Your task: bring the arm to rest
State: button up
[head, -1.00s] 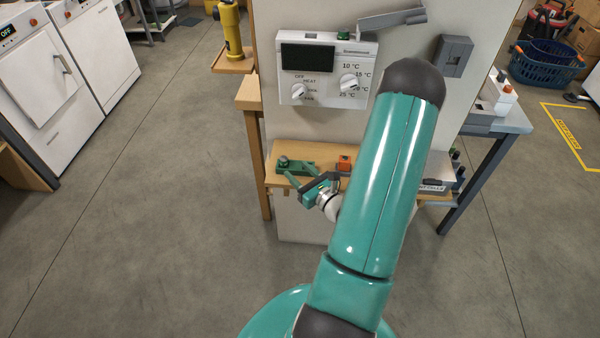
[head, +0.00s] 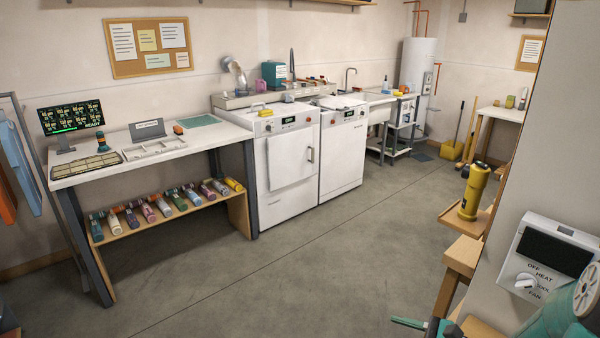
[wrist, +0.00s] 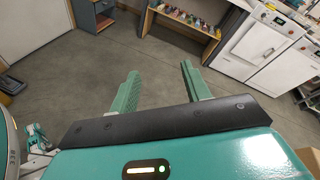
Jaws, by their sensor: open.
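My gripper (wrist: 160,82) is open in the wrist view. Its two green fingers stand apart with bare grey floor between and beyond them, and nothing is held. In the head view a green finger of my gripper (head: 408,322) shows at the bottom edge, right of the middle. Part of my teal arm (head: 572,312) fills the lower right corner, in front of the white thermostat (head: 550,252) on the panel. Most of the arm is out of the picture. I cannot tell whether the gripper touches the shelf near it.
A yellow flashlight-like object (head: 473,192) stands on a small wooden shelf by the panel. A workbench (head: 140,155) with bottles below stands left, beside white machines (head: 290,165). The grey floor (head: 290,270) between is clear.

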jog(key=s+a+r+n+g+h, duration=0.45)
jog(key=s+a+n+g, duration=0.35)
jog(key=n, duration=0.3)
jog(key=s+r+n+t+h, duration=0.4)
jog(key=r+n+h, duration=0.3)
jog(key=r+n, duration=0.2)
jog(key=shift+d+r, duration=0.4)
jog(key=shift+r, duration=0.15)
